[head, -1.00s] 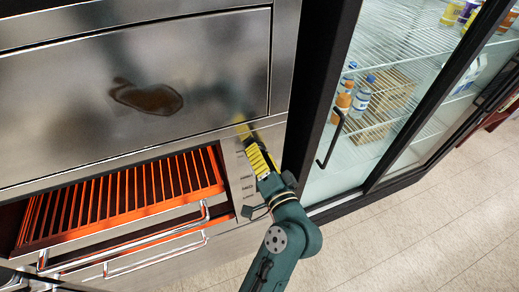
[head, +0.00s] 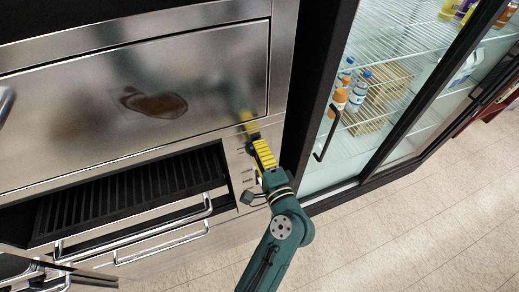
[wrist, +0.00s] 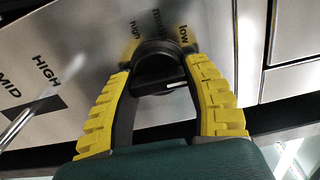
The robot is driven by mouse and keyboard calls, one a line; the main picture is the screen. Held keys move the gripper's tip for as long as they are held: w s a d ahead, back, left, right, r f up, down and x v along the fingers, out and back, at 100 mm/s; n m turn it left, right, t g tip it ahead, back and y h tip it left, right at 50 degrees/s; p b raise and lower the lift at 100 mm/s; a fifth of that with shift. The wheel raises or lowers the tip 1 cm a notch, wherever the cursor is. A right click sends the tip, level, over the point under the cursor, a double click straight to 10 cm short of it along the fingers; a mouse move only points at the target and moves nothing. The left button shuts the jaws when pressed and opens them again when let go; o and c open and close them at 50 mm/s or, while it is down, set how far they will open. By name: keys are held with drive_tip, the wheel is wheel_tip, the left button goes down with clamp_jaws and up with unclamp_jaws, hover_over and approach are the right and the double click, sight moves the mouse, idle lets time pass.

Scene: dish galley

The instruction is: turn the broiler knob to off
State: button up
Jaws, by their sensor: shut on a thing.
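The broiler knob (wrist: 152,72) is a dark round knob with a grip bar and a white mark, which points to the right in the wrist view. My gripper (head: 254,137) has yellow ribbed fingers and reaches the steel control panel (head: 238,162) right of the broiler. In the wrist view my gripper (wrist: 160,66) is shut on the knob, one finger on each side. Printed words, including "low" and "high", show on the panel around the knob. The broiler grate (head: 130,190) is dark, with no glow. The knob is hidden by my gripper in the head view.
A second marking with "HIGH" and "MID" (wrist: 28,80) is on the panel at left in the wrist view. Bar handles (head: 140,230) stick out below the grate. A glass-door fridge (head: 370,90) with bottles stands right. The tiled floor (head: 430,230) is clear.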

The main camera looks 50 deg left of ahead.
drive_tip(key=shift+f, duration=0.1)
drive_tip(key=o, duration=1.2)
drive_tip(key=shift+o, duration=0.2)
drive_tip(key=v, duration=1.2)
